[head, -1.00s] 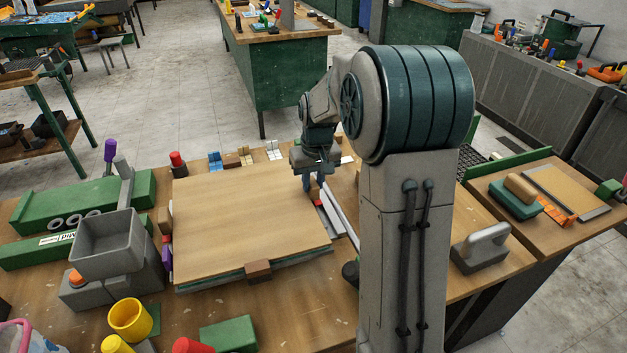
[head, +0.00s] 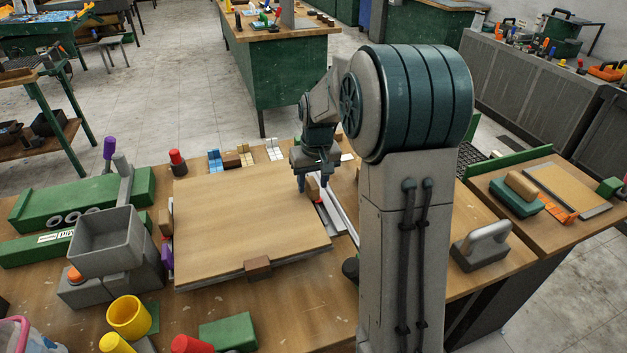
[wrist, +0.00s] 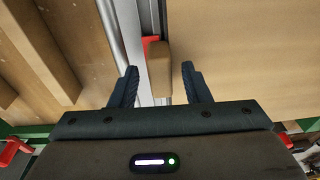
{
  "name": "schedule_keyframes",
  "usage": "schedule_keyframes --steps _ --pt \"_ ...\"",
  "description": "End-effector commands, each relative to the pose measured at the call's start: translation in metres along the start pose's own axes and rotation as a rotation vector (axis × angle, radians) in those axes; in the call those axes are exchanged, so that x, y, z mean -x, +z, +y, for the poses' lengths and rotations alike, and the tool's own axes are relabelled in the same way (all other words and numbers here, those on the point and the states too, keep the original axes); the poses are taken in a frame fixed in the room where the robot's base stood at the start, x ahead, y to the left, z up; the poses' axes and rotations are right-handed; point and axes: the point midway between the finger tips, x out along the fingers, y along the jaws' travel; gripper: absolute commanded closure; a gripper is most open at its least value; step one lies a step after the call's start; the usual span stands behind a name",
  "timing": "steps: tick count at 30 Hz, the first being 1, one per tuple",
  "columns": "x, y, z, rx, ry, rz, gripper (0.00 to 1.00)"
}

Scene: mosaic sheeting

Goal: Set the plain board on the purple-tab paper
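The plain board (head: 245,215) is a large tan wooden sheet with brown grip blocks at its edges. It lies flat on a thin pale layer at the middle of the bench. A purple tab (head: 167,257) shows at its left edge; the paper it belongs to is mostly hidden. My gripper (head: 312,183) is low at the board's right edge. In the wrist view my gripper (wrist: 159,86) has its fingers apart on both sides of a brown grip block (wrist: 159,70), with gaps on each side. A red tab (wrist: 150,41) shows beside that block.
A grey bin (head: 106,240) and green fixtures (head: 85,203) stand left of the board. A yellow cup (head: 130,317) and a green block (head: 228,333) are in front. Metal rails (head: 337,212) run along the right. Small coloured blocks (head: 215,161) line the back.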

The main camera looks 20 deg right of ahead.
Motion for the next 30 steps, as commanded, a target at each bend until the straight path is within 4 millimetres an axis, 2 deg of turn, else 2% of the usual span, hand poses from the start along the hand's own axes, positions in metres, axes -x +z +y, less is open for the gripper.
schedule_keyframes --steps 8,13,17,24,30 --pt "0.0 0.001 0.0 0.001 0.001 -0.003 0.53" --pt "0.012 0.0 0.0 0.001 0.002 0.001 0.53" --pt "0.037 -0.001 0.0 0.0 0.002 0.004 0.53" --pt "0.093 -0.001 0.0 0.001 0.002 0.005 0.53" --pt "0.126 -0.001 0.0 0.001 0.001 0.002 0.53"
